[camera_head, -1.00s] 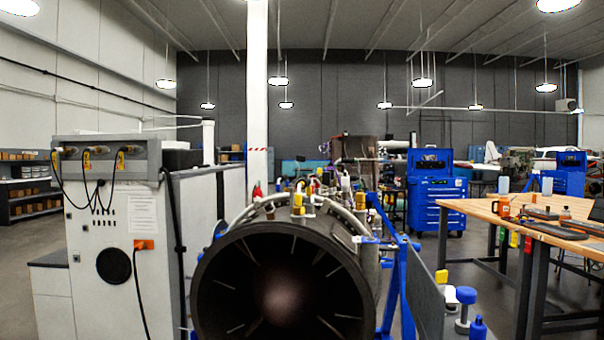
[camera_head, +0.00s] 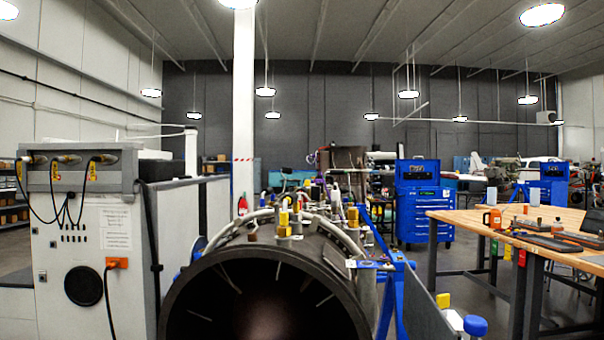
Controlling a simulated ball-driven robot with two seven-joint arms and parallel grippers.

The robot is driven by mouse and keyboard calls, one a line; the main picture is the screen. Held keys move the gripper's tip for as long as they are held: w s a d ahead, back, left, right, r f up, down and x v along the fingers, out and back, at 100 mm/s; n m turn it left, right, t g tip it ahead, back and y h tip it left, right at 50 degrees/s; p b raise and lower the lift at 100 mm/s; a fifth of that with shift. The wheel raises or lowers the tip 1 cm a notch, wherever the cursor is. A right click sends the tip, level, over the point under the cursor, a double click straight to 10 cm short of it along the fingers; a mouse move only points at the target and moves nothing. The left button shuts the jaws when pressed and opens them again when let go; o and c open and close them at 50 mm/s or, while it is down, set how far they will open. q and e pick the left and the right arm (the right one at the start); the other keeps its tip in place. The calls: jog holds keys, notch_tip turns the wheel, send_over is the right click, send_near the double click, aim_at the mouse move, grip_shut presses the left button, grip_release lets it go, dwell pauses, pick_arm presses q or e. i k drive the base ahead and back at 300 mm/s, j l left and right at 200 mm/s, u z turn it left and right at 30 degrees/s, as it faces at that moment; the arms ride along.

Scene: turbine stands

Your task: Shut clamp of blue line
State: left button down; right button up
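A large dark turbine cylinder (camera_head: 345,290) with an open round front end stands at the lower middle, on a blue stand (camera_head: 396,285). Yellow-capped fittings (camera_head: 284,220) and grey hoses (camera_head: 232,228) run along its top. Small blue, red and purple parts sit farther back on it, too small to tell apart. I cannot make out which one is the clamp of the blue line or whether it is open. Neither of my grippers is in view.
A grey cabinet (camera_head: 110,215) with black cables stands close on the left. A wooden workbench (camera_head: 560,240) with tools is on the right. A blue tool chest (camera_head: 425,205) stands behind. Clear floor (camera_head: 455,262) shows between turbine and bench.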

aim_at(286, 170)
jog(key=i+j+z, duration=0.1)
jog(key=i, duration=0.3)
jog(key=i+j+z, duration=0.1)
jog(key=i, duration=0.25)
jog(key=i+j+z, duration=0.1)
jog(key=i, duration=0.3)
